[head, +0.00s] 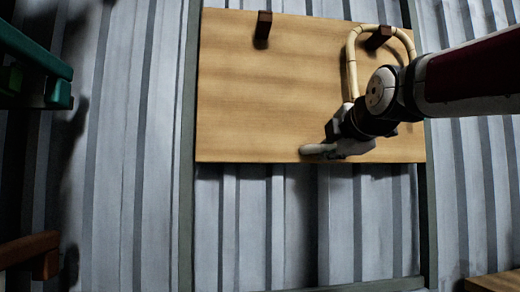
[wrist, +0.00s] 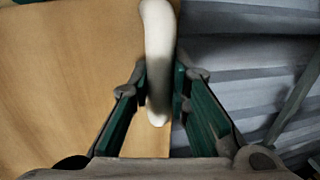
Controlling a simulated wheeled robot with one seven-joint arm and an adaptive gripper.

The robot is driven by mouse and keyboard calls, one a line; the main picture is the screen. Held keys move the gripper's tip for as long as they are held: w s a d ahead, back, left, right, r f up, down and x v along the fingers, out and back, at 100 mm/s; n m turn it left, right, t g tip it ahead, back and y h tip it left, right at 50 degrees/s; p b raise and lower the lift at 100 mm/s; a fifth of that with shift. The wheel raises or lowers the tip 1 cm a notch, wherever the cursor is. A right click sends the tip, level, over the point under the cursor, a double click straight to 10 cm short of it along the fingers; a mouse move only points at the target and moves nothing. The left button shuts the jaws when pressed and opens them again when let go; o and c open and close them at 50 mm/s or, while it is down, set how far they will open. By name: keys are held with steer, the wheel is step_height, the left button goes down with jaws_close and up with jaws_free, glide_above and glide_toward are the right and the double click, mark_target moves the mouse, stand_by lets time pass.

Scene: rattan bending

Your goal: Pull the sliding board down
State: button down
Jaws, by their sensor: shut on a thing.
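The sliding board (head: 270,100) is a light wooden panel between two dark vertical rails in the head view. Its lower edge is level, with corrugated wall showing below it. A pale, rounded handle (head: 312,149) sits at that lower edge. My gripper (head: 333,148) is at the handle, reaching in from the right. In the wrist view, the handle (wrist: 158,40) passes between the two green-padded fingers of my gripper (wrist: 160,90), which are shut on it. The board (wrist: 60,80) fills the left of that view. My arm hides part of the board's right side.
Two dark wooden pegs (head: 263,27) (head: 378,38) stick out of the upper board. A pale rattan loop (head: 351,65) hangs at the right peg. The space between the rails (head: 187,200) below the board is clear down to a bottom bar. Green equipment (head: 35,60) stands at the left.

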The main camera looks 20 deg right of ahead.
steer(key=shift+f, duration=0.1)
steer(key=c, duration=1.5)
jaws_free()
steer(key=shift+s, duration=0.1)
steer(key=v, duration=1.2)
steer(key=shift+a, duration=0.1)
